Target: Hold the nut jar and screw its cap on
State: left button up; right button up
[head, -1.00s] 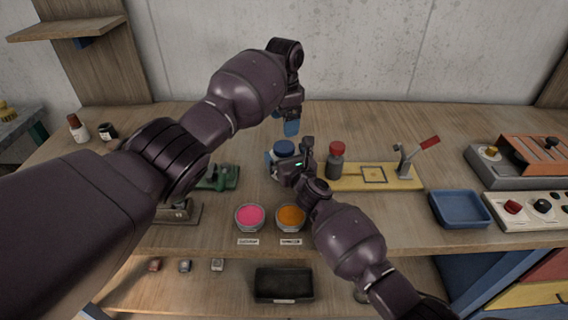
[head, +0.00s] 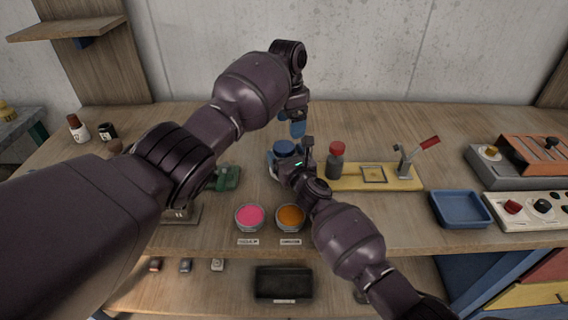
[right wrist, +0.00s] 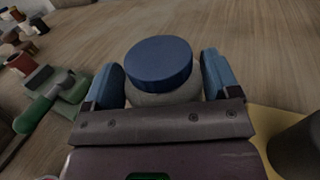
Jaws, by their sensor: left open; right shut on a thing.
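The nut jar (right wrist: 165,98) stands on the bench between the blue fingers of my right gripper (right wrist: 163,80), which is shut on it. Its blue cap (right wrist: 158,62) sits on top of the jar in the right wrist view, and the cap also shows in the head view (head: 284,147). Whether the cap is threaded tight I cannot tell. My right gripper (head: 287,161) reaches the jar from the front right in the head view. My left gripper (head: 298,129) is open, with blue fingers pointing down, a little above and behind the cap, apart from it.
Bowls of pink powder (head: 249,217) and orange powder (head: 290,217) stand in front. A green device (head: 226,178) is at left. The bench behind is clear.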

pick_arm(q)
jog(key=n, duration=0.2)
jog(key=shift+d+n, duration=0.25)
jog(key=shift+n, duration=0.15)
jog(key=n, duration=0.5)
jog(key=shift+n, duration=0.4)
jog(key=n, duration=0.4)
jog(key=shift+a, duration=0.1)
jog(key=n, duration=0.5)
jog(key=shift+a+n, duration=0.15)
jog(key=shift+n, duration=0.25)
jog(key=n, duration=0.4)
jog(key=shift+w+a, duration=0.1)
jog(key=shift+a, duration=0.1)
jog(key=n, duration=0.5)
jog(key=shift+w+a+r+n, duration=0.1)
jog(key=shift+a+n, duration=0.2)
jog(key=n, duration=0.4)
jog(key=shift+a+y, duration=0.2)
jog(key=shift+y, duration=0.1)
jog(key=n, duration=0.4)
